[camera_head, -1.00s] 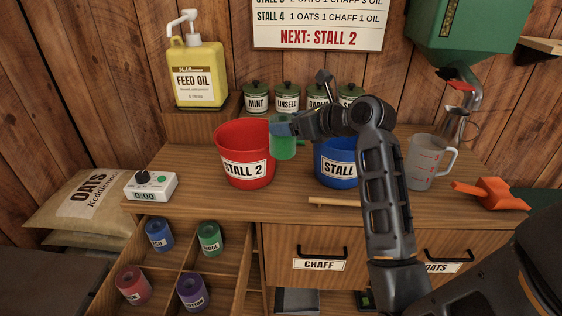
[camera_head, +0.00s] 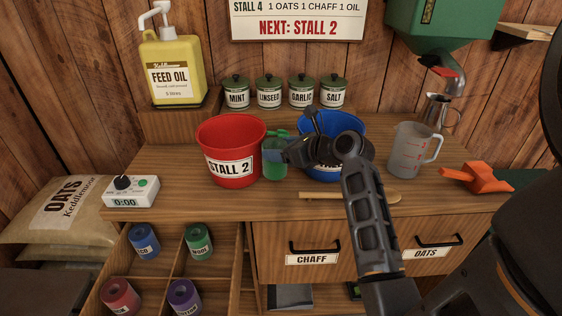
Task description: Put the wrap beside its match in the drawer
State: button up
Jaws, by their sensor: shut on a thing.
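My gripper (camera_head: 282,151) is shut on a green wrap (camera_head: 273,169). It holds the wrap upright, just right of the red STALL 2 bucket and in front of the blue bucket. The fingers hide part of the wrap, and I cannot tell whether it touches the counter. The open drawer (camera_head: 238,250) at lower left is divided into compartments. It holds a blue wrap (camera_head: 144,243) at back left, a green wrap (camera_head: 198,243) at back right, a red wrap (camera_head: 120,297) at front left and a purple wrap (camera_head: 184,298) at front right.
The red bucket (camera_head: 231,140) and blue bucket (camera_head: 343,127) stand on the counter. A timer (camera_head: 132,190) sits at the counter's left end. A wooden spoon (camera_head: 350,196) lies near the front edge. A clear jug (camera_head: 409,152) and orange scoop (camera_head: 474,179) are at right.

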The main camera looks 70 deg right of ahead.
notch_tip(320, 180, down, 4)
jog(key=shift+f, duration=0.1)
dwell(0.4)
jog(key=o, duration=1.2)
jog(key=v, duration=1.2)
jog(key=shift+b, duration=0.3)
